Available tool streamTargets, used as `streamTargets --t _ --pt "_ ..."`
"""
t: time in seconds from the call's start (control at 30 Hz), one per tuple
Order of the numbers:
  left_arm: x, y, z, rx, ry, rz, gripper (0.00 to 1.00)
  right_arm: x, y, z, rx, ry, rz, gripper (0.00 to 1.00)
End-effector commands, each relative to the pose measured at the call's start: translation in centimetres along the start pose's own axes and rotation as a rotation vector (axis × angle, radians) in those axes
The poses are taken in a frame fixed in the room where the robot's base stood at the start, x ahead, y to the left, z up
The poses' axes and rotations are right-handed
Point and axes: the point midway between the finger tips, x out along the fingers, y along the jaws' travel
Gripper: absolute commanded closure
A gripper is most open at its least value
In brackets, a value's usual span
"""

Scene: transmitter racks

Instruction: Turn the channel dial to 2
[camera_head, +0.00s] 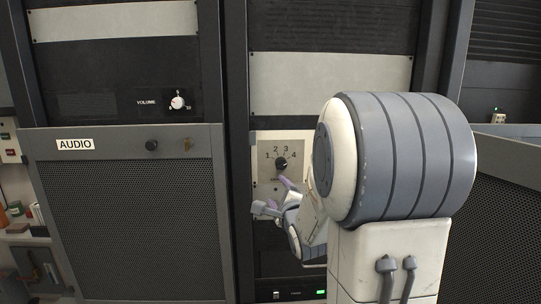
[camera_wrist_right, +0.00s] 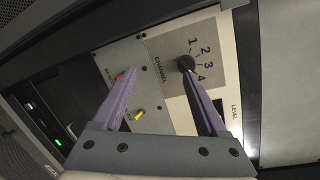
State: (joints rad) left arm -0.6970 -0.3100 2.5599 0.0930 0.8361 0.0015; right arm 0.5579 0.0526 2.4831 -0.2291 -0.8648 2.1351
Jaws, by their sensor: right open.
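The channel dial (camera_head: 281,163) is a black round knob on a pale panel, with the numbers 1 to 4 around it. It also shows in the right wrist view (camera_wrist_right: 186,63); I cannot tell for sure which number it points at. My right gripper (camera_head: 277,193) is open, just below the dial in the head view. In the right wrist view its purple fingers (camera_wrist_right: 158,72) are spread, with one fingertip over or beside the knob's edge and the other well to the left. I cannot tell whether the fingertip touches the knob. My left gripper is not in view.
A red part (camera_wrist_right: 119,75) and a yellow part (camera_wrist_right: 138,115) sit on the panel near the fingers. A volume knob (camera_head: 178,102) is on the left rack, above the AUDIO mesh door (camera_head: 130,220). My right arm hides much of the right rack.

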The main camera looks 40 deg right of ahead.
Motion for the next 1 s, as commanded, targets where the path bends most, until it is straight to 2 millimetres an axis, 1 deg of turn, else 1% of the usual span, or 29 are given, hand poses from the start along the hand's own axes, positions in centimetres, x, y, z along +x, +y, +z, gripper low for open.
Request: streamTargets --t 0.03,0.1,0.2,0.27,0.37,0.6,0.7,0.83,1.0 --pt "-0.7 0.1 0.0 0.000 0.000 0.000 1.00 -0.1 -1.8 -1.0 0.060 0.009 -0.045 0.25" --pt "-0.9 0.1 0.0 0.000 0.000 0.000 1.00 -0.2 -3.2 -1.8 0.122 0.003 -0.091 0.25" --pt "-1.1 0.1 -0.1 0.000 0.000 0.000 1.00 0.0 -4.1 -2.2 0.166 -0.003 -0.121 0.25" --pt "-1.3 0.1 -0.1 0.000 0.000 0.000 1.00 0.5 -4.4 -2.2 0.173 -0.006 -0.126 0.25" --pt "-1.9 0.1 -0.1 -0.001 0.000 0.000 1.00 1.9 -4.5 -2.2 0.174 -0.007 -0.125 0.25" --pt "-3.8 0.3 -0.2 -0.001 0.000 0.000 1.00 6.3 -5.2 -2.1 0.171 -0.006 -0.123 0.25" --pt "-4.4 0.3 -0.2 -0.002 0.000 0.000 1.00 7.8 -5.2 -2.1 0.171 -0.006 -0.123 0.25" --pt "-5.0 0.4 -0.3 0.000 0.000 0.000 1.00 9.3 -5.4 -2.1 0.171 -0.006 -0.124 0.25" --pt "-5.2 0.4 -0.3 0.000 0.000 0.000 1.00 10.0 -5.4 -2.2 0.170 -0.006 -0.125 0.25"
